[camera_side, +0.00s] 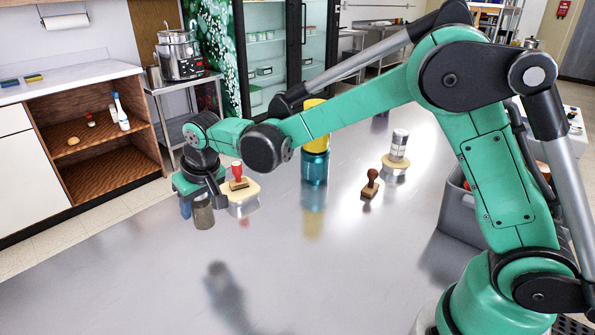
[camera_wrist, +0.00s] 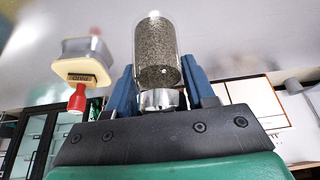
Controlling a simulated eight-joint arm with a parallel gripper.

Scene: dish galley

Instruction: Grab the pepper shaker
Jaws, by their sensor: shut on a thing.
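The pepper shaker (camera_wrist: 159,58) is a clear cylinder full of dark speckled grains with a metal cap, seen in the wrist view between the two blue fingers of my gripper (camera_wrist: 161,92). My gripper is shut on it at the cap end. In the side view my gripper (camera_side: 203,196) points down, with the pepper shaker (camera_side: 203,216) hanging below it, roughly upright. The shaker's reflection lies apart from its base, so it is held above the shiny counter (camera_side: 130,285). The fingers partly hide its upper part in the side view.
Close right of the shaker, a red-handled stamp (camera_side: 237,173) sits on a yellow-topped block (camera_side: 244,195). A teal and yellow canister (camera_side: 315,163), a brown stamp (camera_side: 370,184) and a grey-white cylinder (camera_side: 399,145) stand farther right. The front of the counter is clear.

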